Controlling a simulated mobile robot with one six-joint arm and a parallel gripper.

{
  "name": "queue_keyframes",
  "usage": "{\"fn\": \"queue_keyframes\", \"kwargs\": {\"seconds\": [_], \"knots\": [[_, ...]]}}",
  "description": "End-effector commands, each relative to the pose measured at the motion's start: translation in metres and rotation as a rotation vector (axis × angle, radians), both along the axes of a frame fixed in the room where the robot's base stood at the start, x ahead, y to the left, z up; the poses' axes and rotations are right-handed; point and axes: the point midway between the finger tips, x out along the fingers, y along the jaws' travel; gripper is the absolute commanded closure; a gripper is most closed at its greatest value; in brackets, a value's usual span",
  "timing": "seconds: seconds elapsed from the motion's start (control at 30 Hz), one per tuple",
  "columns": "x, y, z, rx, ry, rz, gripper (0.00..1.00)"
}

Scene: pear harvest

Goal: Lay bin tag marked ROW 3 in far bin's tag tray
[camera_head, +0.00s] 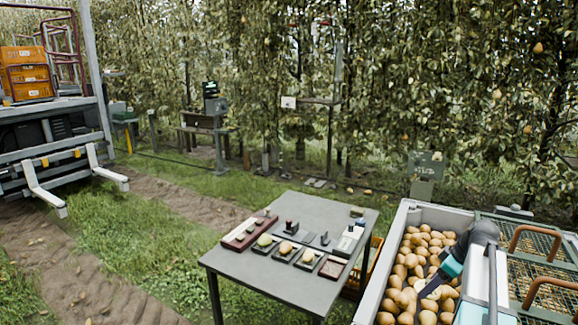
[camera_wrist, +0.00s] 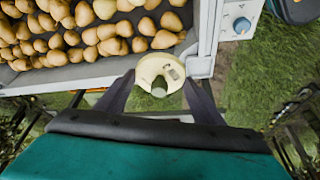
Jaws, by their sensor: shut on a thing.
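In the head view my gripper (camera_head: 430,287) is low over the right-hand bin (camera_head: 408,217), which is full of pears (camera_head: 400,275). In the wrist view the tag is in front of the bin's grey wall (camera_wrist: 205,66), near its corner. I cannot tell how high it is above the wall. I cannot make out a tag tray or a ROW 3 mark.
A grey table (camera_head: 300,210) holds several small trays, pears and dark tools left of the bin. Green mesh trays with brown handles (camera_head: 540,240) lie at the right. A box with a blue knob (camera_wrist: 241,22) is beside the bin corner. Grass is open to the left.

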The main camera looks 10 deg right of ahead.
Motion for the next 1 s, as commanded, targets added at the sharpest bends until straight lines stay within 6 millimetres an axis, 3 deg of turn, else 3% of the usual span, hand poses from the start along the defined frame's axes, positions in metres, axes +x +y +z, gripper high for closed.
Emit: {"fn": "queue_keyframes", "kwargs": {"seconds": [0.5,1.0], "knots": [[0.057,0.131,0.036,0.001,-0.001,0.128,0.60],[0.080,0.257,0.071,0.000,-0.001,0.151,0.60]]}}
